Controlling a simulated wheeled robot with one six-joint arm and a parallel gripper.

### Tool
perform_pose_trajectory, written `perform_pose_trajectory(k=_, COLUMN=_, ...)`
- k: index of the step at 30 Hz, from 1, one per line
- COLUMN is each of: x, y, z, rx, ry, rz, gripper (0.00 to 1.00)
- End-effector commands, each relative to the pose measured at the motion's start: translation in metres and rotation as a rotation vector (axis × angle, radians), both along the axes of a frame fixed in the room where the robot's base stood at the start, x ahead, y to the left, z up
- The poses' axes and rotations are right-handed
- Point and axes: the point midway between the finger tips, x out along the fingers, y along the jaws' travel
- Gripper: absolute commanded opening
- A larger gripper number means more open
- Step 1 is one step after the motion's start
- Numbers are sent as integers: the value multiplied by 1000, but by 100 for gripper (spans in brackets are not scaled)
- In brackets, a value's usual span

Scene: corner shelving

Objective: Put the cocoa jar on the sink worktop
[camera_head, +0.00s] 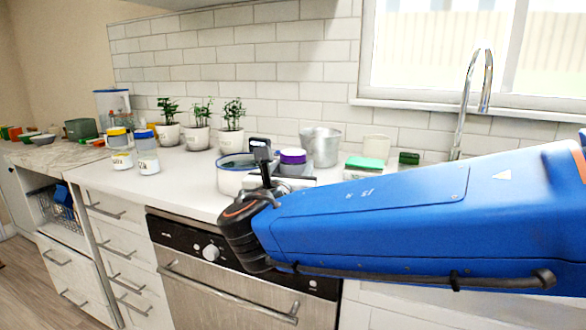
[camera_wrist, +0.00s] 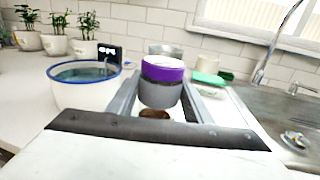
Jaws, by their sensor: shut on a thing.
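A jar with a purple lid and a grey body (camera_wrist: 160,82) is between the two fingers of my gripper (camera_wrist: 160,98) in the wrist view. The gripper is shut on it, and the jar looks upright. Its label cannot be read, so its contents are not confirmed. The jar's purple lid also shows in the head view (camera_head: 293,156), beyond my blue arm, with its lower part hidden by the gripper. I cannot tell whether its base touches the worktop. The sink (camera_wrist: 285,108) with its worktop edge lies to the right in the wrist view.
A blue-rimmed white pot (camera_wrist: 85,88) stands close left of the gripper. Yellow-lidded (camera_head: 119,149) and blue-lidded (camera_head: 146,153) jars and potted plants (camera_head: 198,130) stand left. A tall tap (camera_head: 470,100) rises behind the sink.

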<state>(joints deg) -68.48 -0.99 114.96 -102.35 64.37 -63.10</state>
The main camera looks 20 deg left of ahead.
Motion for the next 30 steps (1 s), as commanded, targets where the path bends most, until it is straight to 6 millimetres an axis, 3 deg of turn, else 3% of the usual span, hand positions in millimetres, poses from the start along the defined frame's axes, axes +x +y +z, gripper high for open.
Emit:
perform_pose_trajectory(k=3, x=0, y=0, z=-2, rx=0, ry=0, rz=0, gripper=11)
perform_pose_trajectory(k=4, x=0, y=0, z=-3, rx=0, ry=0, rz=0, gripper=48)
perform_pose_trajectory(k=6, x=0, y=0, z=-2, rx=0, ry=0, rz=0, gripper=64)
perform_pose_trajectory(k=18, x=-2, y=0, z=1, rx=0, ry=0, rz=0, gripper=64)
perform_pose_trajectory(k=23, x=-21, y=-2, z=0, rx=0, ry=0, rz=2, gripper=64)
perform_pose_trajectory(k=30, x=-63, y=-6, z=0, rx=0, ry=0, rz=4, gripper=64)
